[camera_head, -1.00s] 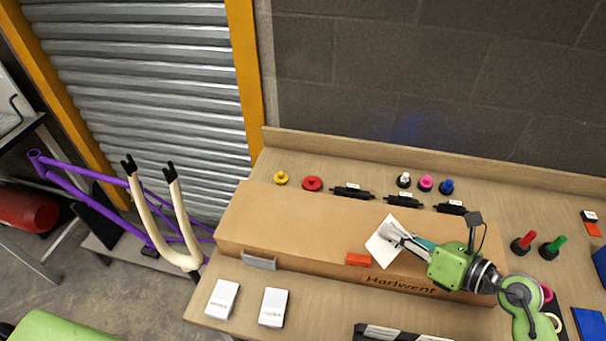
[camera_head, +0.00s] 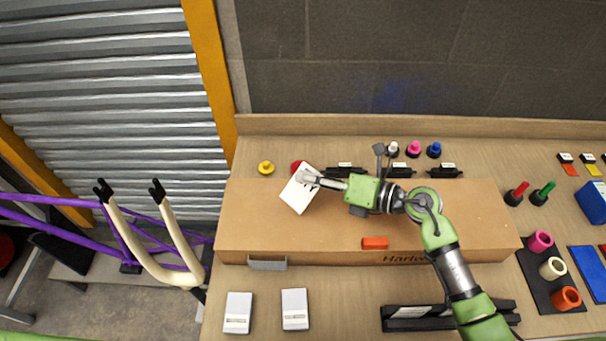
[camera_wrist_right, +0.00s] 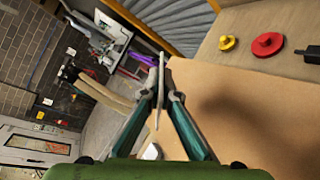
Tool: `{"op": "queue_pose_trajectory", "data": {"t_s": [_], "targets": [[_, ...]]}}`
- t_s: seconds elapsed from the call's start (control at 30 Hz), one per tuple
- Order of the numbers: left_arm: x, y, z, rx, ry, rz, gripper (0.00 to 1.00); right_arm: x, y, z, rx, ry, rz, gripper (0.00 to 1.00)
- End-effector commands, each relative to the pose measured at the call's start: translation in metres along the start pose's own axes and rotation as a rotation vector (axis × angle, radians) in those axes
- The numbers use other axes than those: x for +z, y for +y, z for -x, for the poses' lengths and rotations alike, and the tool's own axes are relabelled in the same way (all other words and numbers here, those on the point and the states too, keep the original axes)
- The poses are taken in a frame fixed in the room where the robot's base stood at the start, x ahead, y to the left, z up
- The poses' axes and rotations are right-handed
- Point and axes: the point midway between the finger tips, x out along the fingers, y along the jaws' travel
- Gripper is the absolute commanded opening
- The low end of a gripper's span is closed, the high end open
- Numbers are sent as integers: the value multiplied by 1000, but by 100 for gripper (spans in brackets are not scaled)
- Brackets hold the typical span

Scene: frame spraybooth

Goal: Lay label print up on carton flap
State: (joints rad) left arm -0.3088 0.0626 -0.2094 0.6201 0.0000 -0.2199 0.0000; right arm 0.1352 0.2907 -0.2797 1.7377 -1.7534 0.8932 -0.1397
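The white label (camera_head: 296,194) is held at one edge by my right gripper (camera_head: 309,179), tilted, over the left part of the long brown carton (camera_head: 330,232). A few dark marks show on its visible face near the fingers. In the right wrist view the label (camera_wrist_right: 161,68) is nearly edge-on between the closed fingers (camera_wrist_right: 161,92). The carton lies on the bench with dark lettering on its front side, partly hidden by my arm. Whether the label touches the carton, I cannot tell. My left gripper is not in view.
An orange block (camera_head: 375,243) sits at the carton's front edge, and a grey holder (camera_head: 267,263) is at its front left. Two white boxes (camera_head: 238,312) (camera_head: 295,309) lie in front. Knobs, including a yellow one (camera_head: 266,168), line the back. A purple bike frame (camera_head: 60,222) stands left.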

Motion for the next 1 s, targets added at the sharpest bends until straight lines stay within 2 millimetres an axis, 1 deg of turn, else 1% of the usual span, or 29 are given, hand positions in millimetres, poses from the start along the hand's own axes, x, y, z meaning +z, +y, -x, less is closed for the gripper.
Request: {"op": "queue_pose_trajectory", "data": {"t_s": [0.03, 0.13, 0.23, 0.33, 0.4, 0.47, 0.57, 0.7, 0.83, 1.0], "targets": [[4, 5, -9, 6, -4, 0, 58, -6, -7, -3, 1, 0, -1, 0], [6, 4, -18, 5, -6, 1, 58, -11, -15, -5, 1, -1, -1, 0], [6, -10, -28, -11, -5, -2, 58, -17, -23, -8, 1, -1, -1, 0], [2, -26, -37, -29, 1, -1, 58, -23, -31, -10, 1, -1, -1, 0], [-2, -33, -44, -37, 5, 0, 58, -27, -36, -11, 1, -1, -1, 0], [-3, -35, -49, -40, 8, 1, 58, -30, -41, -13, 1, -1, -1, 0], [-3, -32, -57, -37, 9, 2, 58, -35, -47, -15, 1, 0, 0, 0], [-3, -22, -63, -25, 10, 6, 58, -38, -52, -16, 1, -1, 0, 0], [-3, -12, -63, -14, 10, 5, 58, -39, -52, -16, 1, -1, 1, 0], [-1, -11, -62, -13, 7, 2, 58, -38, -52, -16, 1, -1, 1, 0]]}}
